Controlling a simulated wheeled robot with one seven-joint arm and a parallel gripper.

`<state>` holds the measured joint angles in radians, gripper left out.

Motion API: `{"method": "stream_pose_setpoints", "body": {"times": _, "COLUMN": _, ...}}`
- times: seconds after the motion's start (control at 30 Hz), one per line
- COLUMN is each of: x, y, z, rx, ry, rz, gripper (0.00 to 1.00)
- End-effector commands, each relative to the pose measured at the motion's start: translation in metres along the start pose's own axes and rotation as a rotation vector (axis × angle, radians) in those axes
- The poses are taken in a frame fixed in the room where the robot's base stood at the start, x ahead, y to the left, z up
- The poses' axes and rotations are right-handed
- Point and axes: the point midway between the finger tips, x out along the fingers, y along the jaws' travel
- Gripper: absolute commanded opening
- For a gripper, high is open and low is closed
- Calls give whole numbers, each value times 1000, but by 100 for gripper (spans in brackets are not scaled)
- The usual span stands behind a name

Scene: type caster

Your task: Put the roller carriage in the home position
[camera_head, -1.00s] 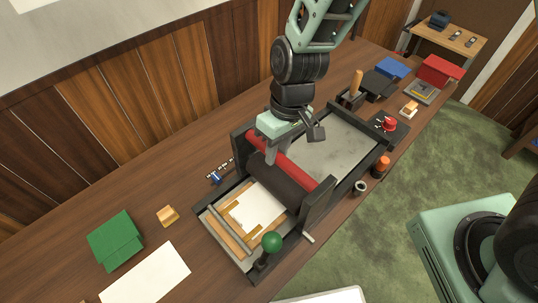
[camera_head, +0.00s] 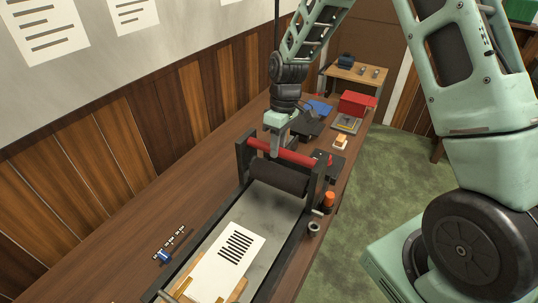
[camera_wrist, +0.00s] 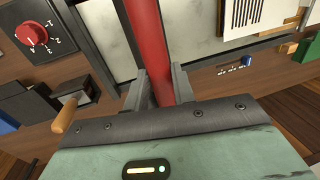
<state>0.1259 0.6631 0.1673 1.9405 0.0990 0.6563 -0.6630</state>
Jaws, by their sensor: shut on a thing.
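The roller carriage is at the far part of the press bed (camera_head: 272,212). It has dark side plates, a black roller (camera_head: 277,177) and a red crossbar (camera_head: 297,156). In the wrist view the red crossbar (camera_wrist: 147,35) runs down between my fingers. The fingertips are partly hidden in the head view. No marking for a home position can be made out.
A sheet with black stripes (camera_head: 230,258) lies on the near part of the bed. A red box (camera_head: 357,103) is farther back. The table left of the press is mostly clear.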

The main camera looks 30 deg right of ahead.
Motion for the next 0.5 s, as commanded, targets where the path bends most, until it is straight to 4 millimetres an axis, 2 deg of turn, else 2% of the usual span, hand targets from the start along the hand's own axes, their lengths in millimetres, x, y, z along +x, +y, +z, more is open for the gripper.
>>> {"method": "stream_pose_setpoints", "body": {"times": 0.13, "x": -2, "y": 7, "z": -1, "rx": -1, "ry": 3, "rz": 3, "gripper": 0}}
{"method": "stream_pose_setpoints", "body": {"times": 0.47, "x": -4, "y": 10, "z": -1, "rx": 0, "ry": 7, "rz": 9, "gripper": 0}}
{"method": "stream_pose_setpoints", "body": {"times": 0.5, "x": -4, "y": 10, "z": -2, "rx": 1, "ry": 7, "rz": 9, "gripper": 36}}
